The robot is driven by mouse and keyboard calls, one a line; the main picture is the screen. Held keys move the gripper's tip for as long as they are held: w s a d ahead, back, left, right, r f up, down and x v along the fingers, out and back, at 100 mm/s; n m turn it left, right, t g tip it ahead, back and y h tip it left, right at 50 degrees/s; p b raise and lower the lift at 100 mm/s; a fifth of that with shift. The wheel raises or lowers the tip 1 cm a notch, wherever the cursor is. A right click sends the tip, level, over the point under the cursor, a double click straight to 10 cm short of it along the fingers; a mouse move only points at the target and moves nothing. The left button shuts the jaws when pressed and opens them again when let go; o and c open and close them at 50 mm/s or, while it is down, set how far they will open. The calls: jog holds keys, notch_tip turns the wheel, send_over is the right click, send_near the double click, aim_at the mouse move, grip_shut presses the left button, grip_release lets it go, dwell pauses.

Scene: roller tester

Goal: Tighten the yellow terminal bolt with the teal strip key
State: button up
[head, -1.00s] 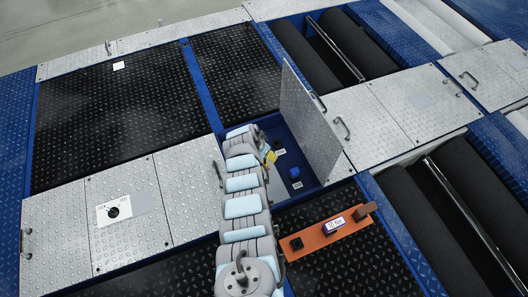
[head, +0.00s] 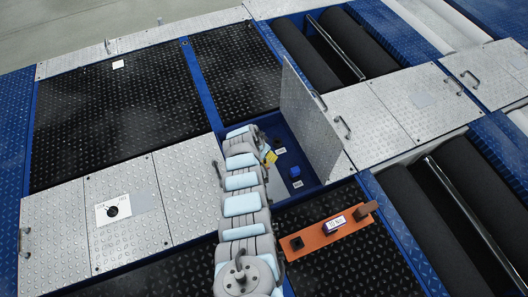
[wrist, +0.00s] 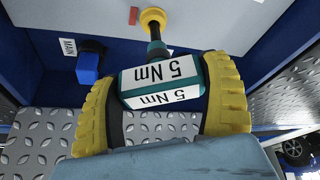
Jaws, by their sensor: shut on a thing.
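The teal strip key (wrist: 180,72), labelled 5 Nm, is held between the yellow fingers of my gripper (wrist: 162,88), which is shut on it. Its dark shaft points to the yellow terminal bolt (wrist: 152,17) at the top of the wrist view. The shaft's end meets the bolt's outline; I cannot tell how deeply it is seated. In the head view my arm reaches into the open blue compartment (head: 306,178) and largely hides the gripper and key.
The raised hatch lid (head: 308,118) stands on the compartment's right. An orange tray (head: 305,241) holds a dark key labelled 10 Nm (head: 335,224).

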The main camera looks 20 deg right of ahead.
jog(key=shift+f, duration=0.35)
dwell(0.4)
jog(key=shift+f+m, duration=0.1)
jog(key=shift+m, duration=0.4)
dwell(1.0)
jog(key=shift+r+p, duration=0.3)
jog(key=shift+r+p, duration=0.3)
jog(key=shift+r, duration=0.05)
jog(key=shift+r+p, duration=1)
jog(key=shift+r, duration=0.1)
notch_tip(320, 180, up, 2)
jog(key=shift+p, duration=0.85)
jog(key=shift+s+r+p, duration=0.1)
jog(key=shift+r+p, duration=0.7)
jog(key=shift+r, duration=0.1)
